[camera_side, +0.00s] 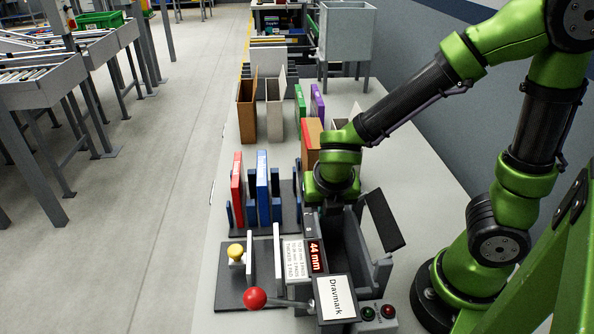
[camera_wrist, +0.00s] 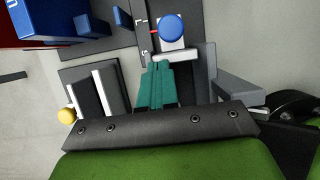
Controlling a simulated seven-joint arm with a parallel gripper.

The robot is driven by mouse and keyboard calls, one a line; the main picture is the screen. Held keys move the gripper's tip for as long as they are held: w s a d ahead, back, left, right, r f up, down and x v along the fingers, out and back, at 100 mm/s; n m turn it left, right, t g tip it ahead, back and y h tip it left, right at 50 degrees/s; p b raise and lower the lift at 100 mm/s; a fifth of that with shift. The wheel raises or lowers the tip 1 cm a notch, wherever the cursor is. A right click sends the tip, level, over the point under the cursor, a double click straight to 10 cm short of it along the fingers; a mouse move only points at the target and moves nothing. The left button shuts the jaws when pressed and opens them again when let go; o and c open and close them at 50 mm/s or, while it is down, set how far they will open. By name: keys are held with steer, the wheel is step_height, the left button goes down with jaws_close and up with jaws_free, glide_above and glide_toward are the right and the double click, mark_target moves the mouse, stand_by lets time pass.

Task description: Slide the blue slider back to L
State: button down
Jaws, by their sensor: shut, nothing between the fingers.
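The blue slider shows in the wrist view as a round blue knob (camera_wrist: 172,28) on a white block. A red pointer sticks out from its left side toward a dark scale strip (camera_wrist: 141,28) with white marks. I cannot read an L there. My gripper's teal fingers (camera_wrist: 158,66) are shut and empty, with their tips just below and slightly left of the knob, apart from it in the picture, near a pale bar (camera_wrist: 185,55). In the side view my gripper is over the grey device (camera_side: 352,240); its fingertips and the blue slider are hidden there.
A red display (camera_side: 315,255) reads 44 mm. A red ball lever (camera_side: 255,298), a Dravmark sign (camera_side: 337,298) and a button box (camera_side: 377,313) stand in front. A yellow knob (camera_side: 236,251) is at left. Red and blue binders (camera_side: 262,187) stand behind it.

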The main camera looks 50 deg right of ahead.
steer(key=shift+w+d, duration=0.3)
steer(key=shift+d, duration=0.1)
